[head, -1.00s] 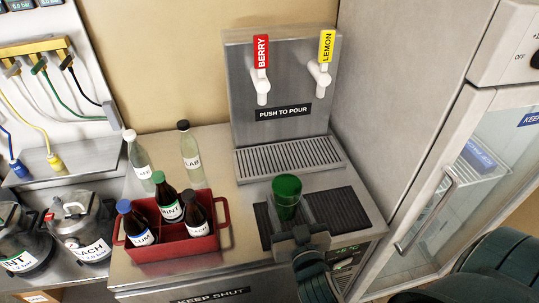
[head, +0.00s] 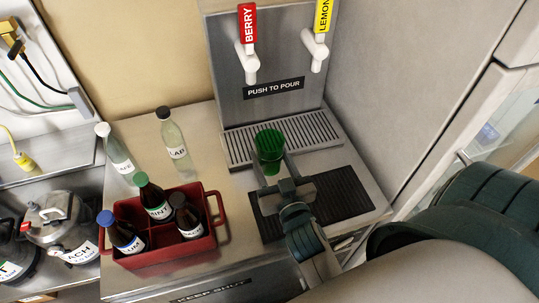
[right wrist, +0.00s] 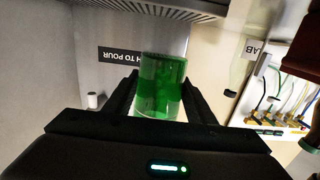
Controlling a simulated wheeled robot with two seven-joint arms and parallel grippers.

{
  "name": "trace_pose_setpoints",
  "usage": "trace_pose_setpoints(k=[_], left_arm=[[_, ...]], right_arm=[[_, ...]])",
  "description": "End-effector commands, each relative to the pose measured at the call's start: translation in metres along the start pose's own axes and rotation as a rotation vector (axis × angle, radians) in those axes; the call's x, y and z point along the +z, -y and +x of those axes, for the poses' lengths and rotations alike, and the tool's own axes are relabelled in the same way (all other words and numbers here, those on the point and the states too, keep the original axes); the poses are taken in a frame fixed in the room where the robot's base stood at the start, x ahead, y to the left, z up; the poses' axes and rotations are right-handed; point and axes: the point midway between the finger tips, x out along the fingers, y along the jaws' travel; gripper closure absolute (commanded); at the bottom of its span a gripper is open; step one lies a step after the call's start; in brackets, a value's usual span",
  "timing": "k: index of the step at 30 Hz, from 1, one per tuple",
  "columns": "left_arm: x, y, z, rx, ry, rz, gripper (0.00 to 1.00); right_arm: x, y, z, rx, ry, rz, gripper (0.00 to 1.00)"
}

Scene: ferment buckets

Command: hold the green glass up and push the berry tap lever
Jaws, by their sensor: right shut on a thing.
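The green glass (head: 269,143) is upright between the fingers of my right gripper (head: 272,170), which is shut on it. In the head view it shows in front of the drip grate (head: 312,132), below and a little right of the berry tap's white spout (head: 249,66). A gap separates glass and spout. The red BERRY lever (head: 247,24) stands upright and nothing touches it. The right wrist view shows the glass (right wrist: 161,85) between both dark fingers of my right gripper (right wrist: 160,98). My left gripper is not in view.
The yellow LEMON lever (head: 323,16) is right of the berry tap. A red crate (head: 215,240) with dark bottles stands left of my right gripper, two clear bottles behind it. A black mat (head: 345,197) lies on the counter, with a fridge (head: 400,90) at right.

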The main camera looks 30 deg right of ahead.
Motion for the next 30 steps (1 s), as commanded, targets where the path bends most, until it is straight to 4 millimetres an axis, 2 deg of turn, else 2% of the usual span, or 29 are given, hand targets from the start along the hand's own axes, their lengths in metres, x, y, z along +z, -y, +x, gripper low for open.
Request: trace_pose_setpoints(k=[11,30], left_arm=[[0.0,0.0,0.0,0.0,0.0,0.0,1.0],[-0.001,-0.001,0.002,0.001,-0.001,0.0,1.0]], right_arm=[[-0.002,0.0,0.014,-0.001,-0.004,0.001,0.78],[-0.004,-0.001,0.075,-0.001,-0.004,-0.001,0.78]])
